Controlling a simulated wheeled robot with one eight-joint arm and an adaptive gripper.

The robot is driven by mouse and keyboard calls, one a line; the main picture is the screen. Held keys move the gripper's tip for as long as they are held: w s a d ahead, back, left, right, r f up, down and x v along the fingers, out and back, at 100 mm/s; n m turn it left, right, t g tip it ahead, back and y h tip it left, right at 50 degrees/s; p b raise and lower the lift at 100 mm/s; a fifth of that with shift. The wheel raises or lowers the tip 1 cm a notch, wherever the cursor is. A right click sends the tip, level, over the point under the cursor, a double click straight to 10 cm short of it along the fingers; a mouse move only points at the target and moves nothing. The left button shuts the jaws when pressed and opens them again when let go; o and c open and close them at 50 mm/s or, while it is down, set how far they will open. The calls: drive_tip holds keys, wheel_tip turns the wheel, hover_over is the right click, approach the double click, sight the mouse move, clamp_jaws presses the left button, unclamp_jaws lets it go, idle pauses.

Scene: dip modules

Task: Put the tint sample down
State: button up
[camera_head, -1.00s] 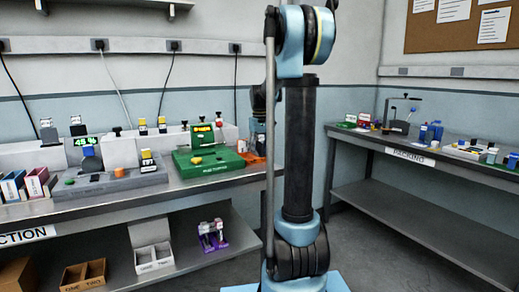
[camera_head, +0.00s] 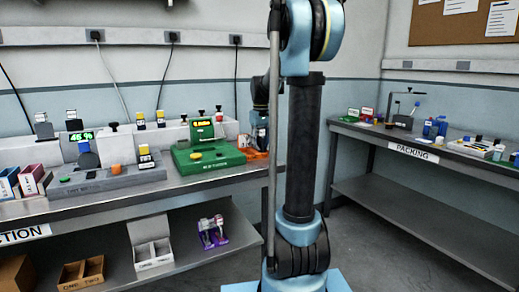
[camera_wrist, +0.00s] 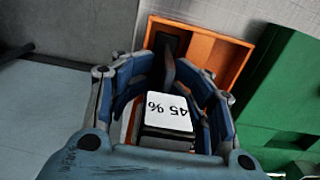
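The tint sample (camera_wrist: 168,112) is a dark block with a white label reading "45 %". It sits between the fingers of my gripper (camera_wrist: 172,108) in the wrist view, with a finger close on each side. The orange tray (camera_wrist: 232,58) lies just beyond and below it. In the head view my gripper (camera_head: 258,140) is small and partly behind my arm, low over the orange tray (camera_head: 254,155). Whether the sample touches the tray floor cannot be seen.
A green station (camera_head: 208,160) stands close on the left of the tray; its green side (camera_wrist: 290,90) fills the right of the wrist view. A grey station (camera_head: 108,180) with a green "45 %" display (camera_head: 81,136) is further left. The packing bench (camera_head: 440,160) stands at right.

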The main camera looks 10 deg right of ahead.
wheel_tip(320, 180, up, 12)
drive_tip(key=shift+r, duration=0.25)
drive_tip(key=s+f+m+t, duration=0.1)
drive_tip(key=s+f, duration=0.5)
drive_tip(key=s, duration=0.4)
drive_tip(key=s+f+m, duration=0.1)
drive_tip(key=s+f, duration=0.4)
drive_tip(key=s, duration=0.5)
drive_tip(key=s+f+m+t, duration=0.1)
drive_tip(key=s+f, duration=1.3)
drive_tip(key=f, duration=0.4)
drive_tip(key=shift+s, duration=0.4)
